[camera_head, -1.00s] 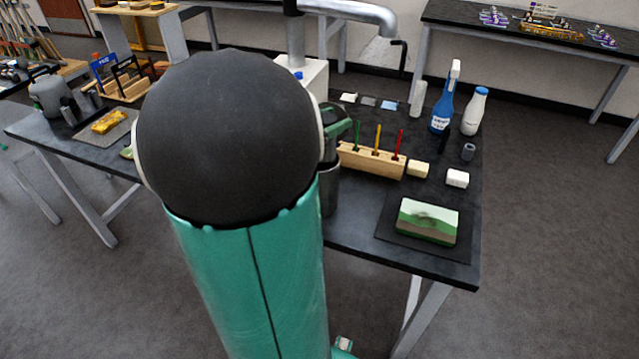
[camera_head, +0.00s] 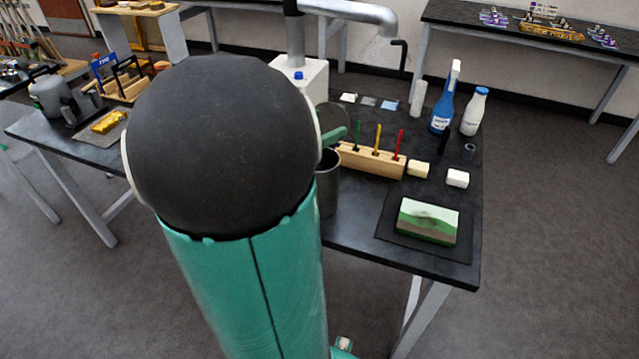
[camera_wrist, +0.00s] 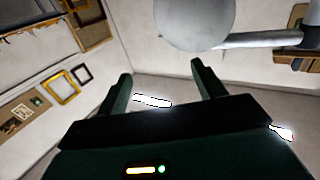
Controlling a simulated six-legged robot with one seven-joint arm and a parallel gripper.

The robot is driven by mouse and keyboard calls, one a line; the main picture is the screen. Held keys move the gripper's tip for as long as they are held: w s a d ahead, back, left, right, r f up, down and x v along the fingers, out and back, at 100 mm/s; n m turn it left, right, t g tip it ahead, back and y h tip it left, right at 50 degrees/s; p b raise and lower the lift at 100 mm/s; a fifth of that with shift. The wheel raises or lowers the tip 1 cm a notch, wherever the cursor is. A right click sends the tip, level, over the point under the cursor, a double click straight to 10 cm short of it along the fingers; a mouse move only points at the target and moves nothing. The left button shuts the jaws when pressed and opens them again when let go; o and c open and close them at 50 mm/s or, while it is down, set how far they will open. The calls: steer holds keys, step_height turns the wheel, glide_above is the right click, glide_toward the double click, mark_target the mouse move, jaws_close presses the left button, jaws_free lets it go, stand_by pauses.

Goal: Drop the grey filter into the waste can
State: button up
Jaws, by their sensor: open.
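A small flat grey piece (camera_head: 368,101), apparently the grey filter, lies between a white piece and a blue piece at the back of the dark table. The waste can (camera_head: 328,188) is a grey metal cylinder at the table's front edge, partly hidden behind my arm. A dark round lid-like disc (camera_head: 335,116) stands above and behind its mouth. In the wrist view my gripper (camera_wrist: 161,80) has its two green fingers wide apart, with nothing between them. In the head view my arm hides nearly all of it; a small green part shows near the can's mouth.
A wooden block (camera_head: 372,163) holds three coloured tools right of the can. A painted panel (camera_head: 427,221) lies in front. A metal pipe (camera_head: 345,10) overhangs the back.

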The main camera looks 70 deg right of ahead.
steer(key=v, duration=1.1)
